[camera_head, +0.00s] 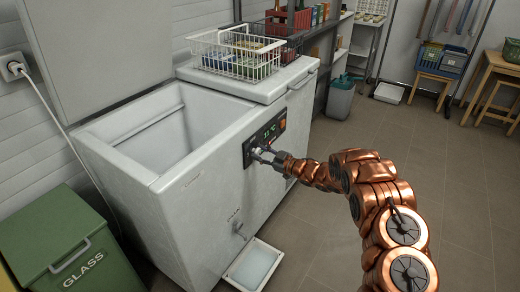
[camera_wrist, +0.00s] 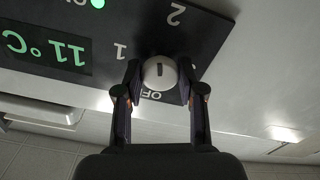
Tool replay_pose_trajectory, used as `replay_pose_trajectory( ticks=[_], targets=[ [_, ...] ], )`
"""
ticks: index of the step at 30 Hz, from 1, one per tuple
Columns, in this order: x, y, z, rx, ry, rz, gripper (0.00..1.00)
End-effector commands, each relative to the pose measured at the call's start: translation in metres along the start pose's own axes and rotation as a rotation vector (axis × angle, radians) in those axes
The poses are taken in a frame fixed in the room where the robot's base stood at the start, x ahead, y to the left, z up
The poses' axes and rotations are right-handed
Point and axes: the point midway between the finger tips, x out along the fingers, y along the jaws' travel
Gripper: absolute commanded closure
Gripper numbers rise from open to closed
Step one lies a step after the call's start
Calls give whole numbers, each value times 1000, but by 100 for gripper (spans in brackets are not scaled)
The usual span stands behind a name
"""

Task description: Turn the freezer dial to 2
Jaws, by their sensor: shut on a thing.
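The freezer dial (camera_wrist: 160,77) is a round, pale knob with a short dark line on its face, on a black control panel (camera_wrist: 45,35). The wrist view shows the panel upside down. OFF is just below the dial, 1 to its left and 2 above it. The dark line stands about vertical in the picture; I cannot tell which end is the pointer. My gripper (camera_wrist: 159,82) is shut on the dial, one finger on each side. In the head view, my gripper (camera_head: 262,154) meets the panel (camera_head: 267,130) on the freezer's front; the dial is mostly hidden.
The white chest freezer (camera_head: 190,205) stands with its left lid raised. A wire basket (camera_head: 238,52) sits on its closed right part. A shallow tray (camera_head: 254,265) lies below a drain tap (camera_head: 238,229). A green glass bin (camera_head: 60,245) is at left.

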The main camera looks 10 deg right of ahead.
Motion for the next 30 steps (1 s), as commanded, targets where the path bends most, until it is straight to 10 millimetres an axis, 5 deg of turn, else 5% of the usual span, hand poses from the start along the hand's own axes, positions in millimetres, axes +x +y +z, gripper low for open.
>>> replay_pose_trajectory(
  ticks=[12, 30],
  targets=[
    [-2, 2, 0, 266, -3, 6, 96],
    [-2, 2, 2, 339, -2, 5, 96]
  ],
)
